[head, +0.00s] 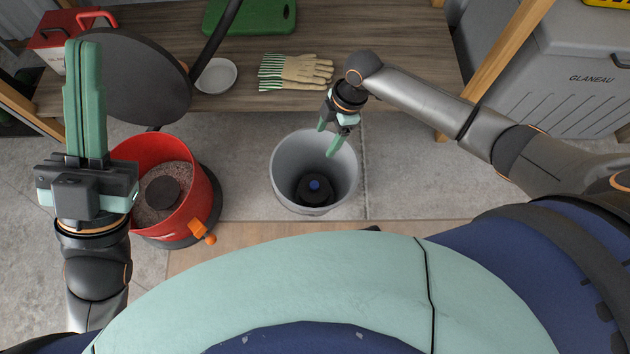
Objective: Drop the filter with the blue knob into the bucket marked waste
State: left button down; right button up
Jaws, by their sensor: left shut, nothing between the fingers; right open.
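The filter with the blue knob (315,185) is a dark round piece lying at the bottom of the grey bucket (285,150). The bucket stands on the floor in the middle of the head view. No waste marking can be read on it from here. My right gripper (332,140) is open and empty, pointing down above the bucket's far right rim, apart from the filter. My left gripper (84,45) is shut and empty, pointing up the picture, left of the red drum.
A red drum (205,205) with an orange tap and grainy contents stands left of the bucket. Its dark round lid (130,78) is raised. A wooden bench (400,60) behind carries gloves (296,71), a white dish (216,75) and a green board (250,16). A grey bin (555,65) stands right.

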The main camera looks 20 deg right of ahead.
pick_arm(q)
jog(key=r+p, duration=0.2)
jog(key=r, duration=0.1)
jog(key=shift+a+m, duration=0.2)
jog(key=shift+m, duration=0.1)
pick_arm(e)
jog(key=v, duration=0.7)
jog(key=shift+r, duration=0.25)
